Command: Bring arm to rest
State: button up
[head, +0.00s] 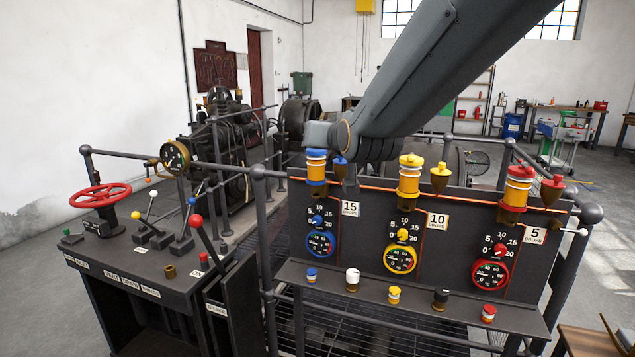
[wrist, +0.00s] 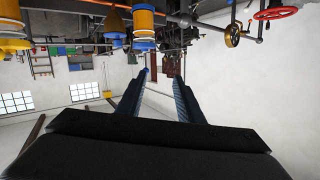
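My arm (head: 425,70) reaches down from the upper right in the head view. Its wrist end is beside the blue-capped oiler (head: 317,168) at the left of the dark panel; my fingers are not clearly visible there. In the wrist view, which is upside down, my gripper (wrist: 160,76) has its two dark fingers apart with nothing between them.
The dark panel (head: 375,237) also bears yellow (head: 410,175) and red (head: 516,188) oilers with dials. Small caps stand on its ledge (head: 420,303). At left is a console (head: 140,262) with levers and a red handwheel (head: 99,196). Grey railings (head: 265,250) surround the machines.

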jog(key=s+d+f+g+h, duration=0.1)
jog(key=s+d+f+g, duration=0.2)
jog(key=s+d+f, duration=0.35)
jog(key=s+d+f+g+h, duration=0.1)
jog(key=s+d+f+g, duration=0.25)
jog(key=f, duration=0.65)
jog(key=s+d+f+g+h, duration=0.2)
jog(key=s+d+f+g, duration=0.1)
jog(key=s+d+f, duration=0.4)
jog(key=s+d+f+m+g, duration=0.1)
jog(key=s+f+g, duration=0.3)
jog(key=s, duration=0.7)
notch_tip(320, 180, down, 2)
jog(key=shift+d+f, duration=0.1)
jog(key=shift+d, duration=0.2)
